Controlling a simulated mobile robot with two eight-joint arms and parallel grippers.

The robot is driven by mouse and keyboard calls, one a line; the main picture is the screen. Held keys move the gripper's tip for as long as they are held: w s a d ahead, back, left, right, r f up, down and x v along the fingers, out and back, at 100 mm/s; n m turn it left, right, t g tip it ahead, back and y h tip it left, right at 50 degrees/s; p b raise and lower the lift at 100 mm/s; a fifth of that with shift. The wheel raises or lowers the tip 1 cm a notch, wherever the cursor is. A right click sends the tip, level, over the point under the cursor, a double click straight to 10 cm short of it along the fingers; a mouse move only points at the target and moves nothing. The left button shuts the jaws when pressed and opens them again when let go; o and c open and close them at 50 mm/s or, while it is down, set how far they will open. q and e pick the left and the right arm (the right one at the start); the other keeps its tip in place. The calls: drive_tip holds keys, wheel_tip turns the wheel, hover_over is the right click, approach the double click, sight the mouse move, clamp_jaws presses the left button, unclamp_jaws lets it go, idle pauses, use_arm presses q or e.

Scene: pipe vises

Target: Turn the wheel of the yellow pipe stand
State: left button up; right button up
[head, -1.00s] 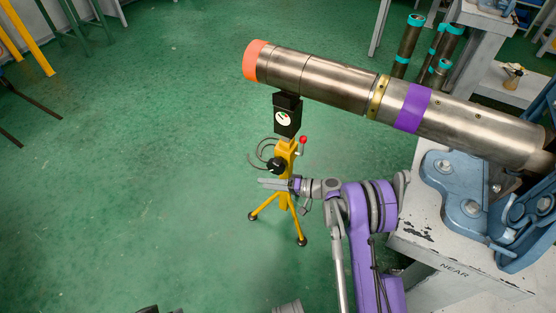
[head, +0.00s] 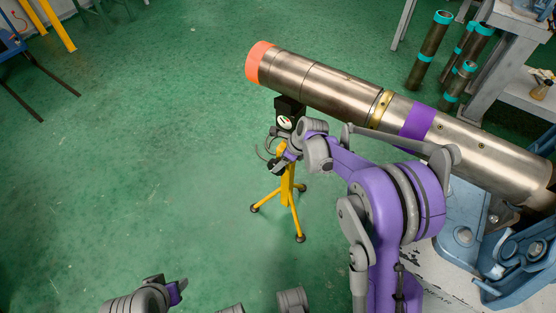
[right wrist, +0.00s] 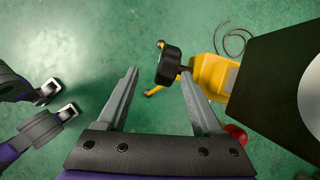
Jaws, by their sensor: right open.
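The yellow pipe stand (head: 286,190) stands on three legs on the green floor, under the orange-capped end of a big pipe. Its wheel, a black round knob (head: 275,168), shows in the head view partly behind my right gripper (head: 289,152). In the right wrist view the wheel (right wrist: 169,66) lies just past the fingertips, close to the right-hand finger. My right gripper (right wrist: 158,72) is open with nothing between its fingers; whether it touches the wheel I cannot tell. The yellow stand body (right wrist: 212,75) is right of the wheel.
The steel pipe (head: 330,85) runs from above the stand to the blue vise (head: 470,225) on the right. A black gauge block (right wrist: 275,85) fills the right of the wrist view, with a red ball (right wrist: 237,133) near its lower edge.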

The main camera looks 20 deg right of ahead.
drive_tip(key=shift+w+d+r+m+h, duration=0.35)
drive_tip(key=shift+d+m, duration=0.1)
drive_tip(key=shift+m, duration=0.45)
drive_tip(key=shift+f, duration=0.1)
drive_tip(key=b+x, duration=0.1)
drive_tip(key=x, duration=0.6)
drive_tip(key=shift+f+b, duration=0.1)
drive_tip(key=shift+b, duration=0.2)
clamp_jaws()
